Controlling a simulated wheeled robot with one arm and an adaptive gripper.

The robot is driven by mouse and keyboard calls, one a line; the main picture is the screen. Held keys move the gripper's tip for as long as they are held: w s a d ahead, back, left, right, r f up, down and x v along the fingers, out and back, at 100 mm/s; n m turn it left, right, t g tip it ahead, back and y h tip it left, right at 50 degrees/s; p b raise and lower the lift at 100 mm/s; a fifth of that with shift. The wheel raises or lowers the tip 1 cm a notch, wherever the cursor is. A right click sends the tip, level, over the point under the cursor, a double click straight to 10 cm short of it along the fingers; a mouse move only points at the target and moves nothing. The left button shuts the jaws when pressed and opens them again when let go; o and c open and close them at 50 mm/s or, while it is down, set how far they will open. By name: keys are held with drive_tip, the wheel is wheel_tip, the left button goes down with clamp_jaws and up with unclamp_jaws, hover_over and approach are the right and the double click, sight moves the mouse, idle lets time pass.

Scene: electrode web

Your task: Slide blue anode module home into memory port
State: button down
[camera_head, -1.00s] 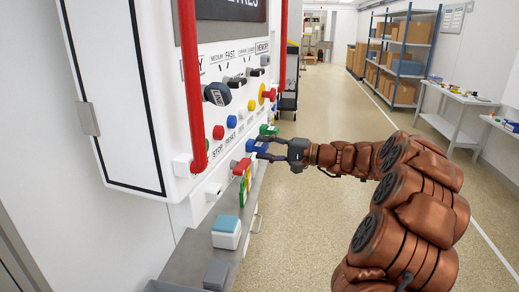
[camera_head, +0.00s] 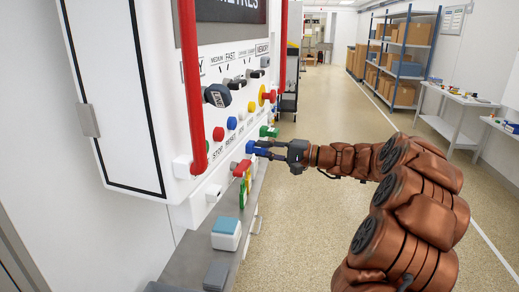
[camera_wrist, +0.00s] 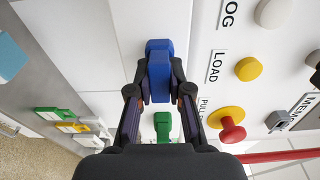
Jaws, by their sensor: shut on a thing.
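The blue anode module (camera_head: 254,148) is at the lower part of the white panel in the head view. My gripper (camera_head: 266,149) reaches it from the right and is shut on it. In the wrist view the blue module (camera_wrist: 159,62) sits between the two dark fingertips of my gripper (camera_wrist: 159,85), its far end beyond them. The head view shows a MEMORY label (camera_head: 262,48) at the panel's upper right; part of it shows in the wrist view. I cannot make out the memory port's opening. Whether the module still touches its seat is unclear.
A green piece (camera_head: 268,131) sits just beyond the blue module. A red knob on a yellow disc (camera_wrist: 231,132) and a red tube (camera_head: 191,85) stand out from the panel. A narrow grey ledge (camera_head: 212,249) runs below.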

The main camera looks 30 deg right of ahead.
drive_tip(key=shift+s+d, duration=0.5)
idle(1.0)
drive_tip(key=shift+b+v, duration=0.45)
drive_tip(key=shift+v, duration=0.75)
